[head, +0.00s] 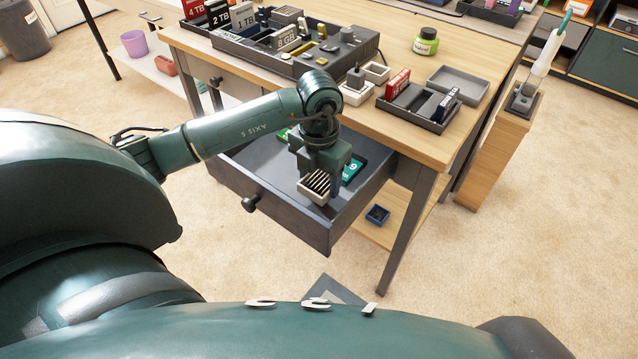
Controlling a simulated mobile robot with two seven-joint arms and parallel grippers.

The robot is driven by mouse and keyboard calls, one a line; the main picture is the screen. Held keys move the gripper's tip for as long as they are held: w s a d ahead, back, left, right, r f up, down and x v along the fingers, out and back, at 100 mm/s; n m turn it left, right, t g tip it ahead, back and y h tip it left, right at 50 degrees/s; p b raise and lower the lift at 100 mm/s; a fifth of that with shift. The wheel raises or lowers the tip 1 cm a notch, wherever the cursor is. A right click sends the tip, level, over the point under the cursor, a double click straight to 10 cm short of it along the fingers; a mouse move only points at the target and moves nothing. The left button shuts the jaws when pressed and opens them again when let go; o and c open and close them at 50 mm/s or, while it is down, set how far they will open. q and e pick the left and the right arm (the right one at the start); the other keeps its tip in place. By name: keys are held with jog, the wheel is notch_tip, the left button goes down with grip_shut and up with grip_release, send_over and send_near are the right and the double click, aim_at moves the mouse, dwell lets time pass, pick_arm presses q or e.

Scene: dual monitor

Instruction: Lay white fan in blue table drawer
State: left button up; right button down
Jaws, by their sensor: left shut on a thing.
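The white fan (313,188), a small square with dark slats, is in my left gripper (320,184), which is shut on it. The gripper points down inside the outline of the open table drawer (272,212). The drawer is dark blue-grey, with a black knob on its front, and is pulled out from under the wooden table. The fan is near the drawer's front right corner. I cannot tell whether it touches the drawer floor. My right gripper is not in view.
A teal box (353,170) lies in the drawer behind my gripper, and a green item (283,134) is farther back. The table top (413,146) holds trays, a green jar (426,41) and small white boxes. A small blue box (377,215) sits on the lower shelf.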

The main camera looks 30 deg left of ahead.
pick_arm(q)
notch_tip(320, 180, down, 2)
jog(key=shift+f, duration=0.1)
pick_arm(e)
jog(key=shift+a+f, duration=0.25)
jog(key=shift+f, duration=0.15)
pick_arm(q)
jog(key=shift+f, duration=0.2)
jog(key=o, duration=1)
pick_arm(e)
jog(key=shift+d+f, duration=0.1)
pick_arm(q)
jog(key=shift+r, duration=0.1)
